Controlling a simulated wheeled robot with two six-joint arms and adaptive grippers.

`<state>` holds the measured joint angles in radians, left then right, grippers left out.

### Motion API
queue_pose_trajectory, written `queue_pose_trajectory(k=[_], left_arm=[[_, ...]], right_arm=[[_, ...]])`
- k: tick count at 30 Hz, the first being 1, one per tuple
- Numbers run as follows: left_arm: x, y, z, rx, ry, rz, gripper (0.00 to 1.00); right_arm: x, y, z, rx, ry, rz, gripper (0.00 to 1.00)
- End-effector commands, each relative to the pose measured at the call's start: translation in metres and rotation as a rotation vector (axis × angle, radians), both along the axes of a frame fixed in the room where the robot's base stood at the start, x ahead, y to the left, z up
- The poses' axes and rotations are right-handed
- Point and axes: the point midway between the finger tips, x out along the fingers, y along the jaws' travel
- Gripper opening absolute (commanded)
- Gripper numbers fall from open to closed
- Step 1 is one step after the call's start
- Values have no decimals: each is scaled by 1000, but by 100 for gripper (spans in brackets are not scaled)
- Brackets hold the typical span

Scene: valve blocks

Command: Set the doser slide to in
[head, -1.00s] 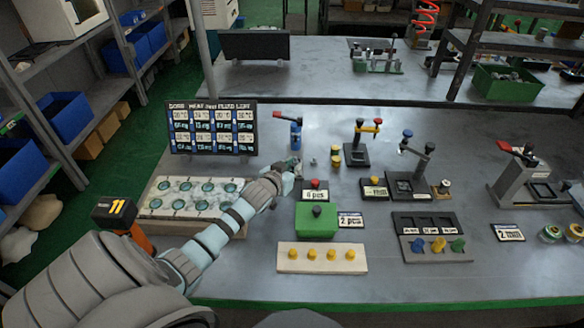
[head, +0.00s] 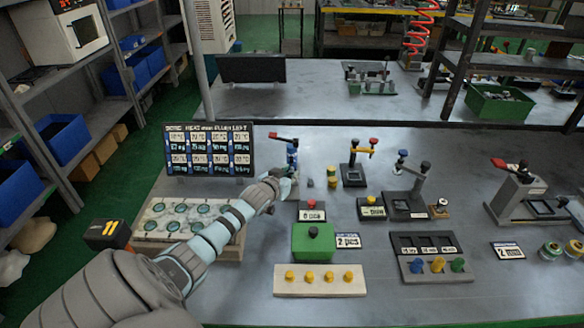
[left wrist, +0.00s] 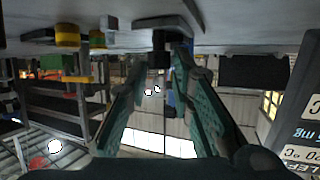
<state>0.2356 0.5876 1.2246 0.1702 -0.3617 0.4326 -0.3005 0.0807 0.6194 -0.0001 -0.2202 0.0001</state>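No label reads "doser". A blue upright device (head: 291,153) with a red-tipped lever (head: 276,135) stands at the back of the bench, just right of the menu board. My left gripper (head: 286,174) is right in front of its lower part and hides its base. In the left wrist view, which is upside down, the two green fingers of my left gripper (left wrist: 163,62) are apart. A small black block (left wrist: 160,52) shows between the fingertips, with a blue part (left wrist: 171,98) below it in the picture. Whether the fingers touch the block cannot be told. My right gripper is not in view.
A yellow cylinder (head: 332,176) stands close right of my left gripper. The menu board (head: 210,149) and a tray of round cups (head: 185,218) are to the left. A green box (head: 313,241) is in front.

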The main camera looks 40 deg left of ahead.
Motion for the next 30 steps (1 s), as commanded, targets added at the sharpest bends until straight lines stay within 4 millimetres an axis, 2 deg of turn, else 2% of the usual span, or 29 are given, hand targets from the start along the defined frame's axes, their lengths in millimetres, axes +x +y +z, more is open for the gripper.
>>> queue_pose_trajectory(k=[2, 10, 14, 17, 24, 27, 30], left_arm=[[0, 0, -1, -1, 3, 0, 36], [0, -2, -2, -2, 4, -2, 36], [-9, -4, 1, 1, 7, -3, 36], [-27, -11, 8, 3, 8, -5, 36], [-84, -31, 33, 3, 11, -7, 36], [-98, -35, 39, 2, 9, -4, 36], [-104, -37, 42, -2, 6, -3, 36]], right_arm=[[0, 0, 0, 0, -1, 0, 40], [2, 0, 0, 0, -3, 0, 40], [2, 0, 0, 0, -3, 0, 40], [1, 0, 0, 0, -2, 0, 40], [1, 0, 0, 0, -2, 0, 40], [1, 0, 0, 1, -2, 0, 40], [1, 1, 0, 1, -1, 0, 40]])
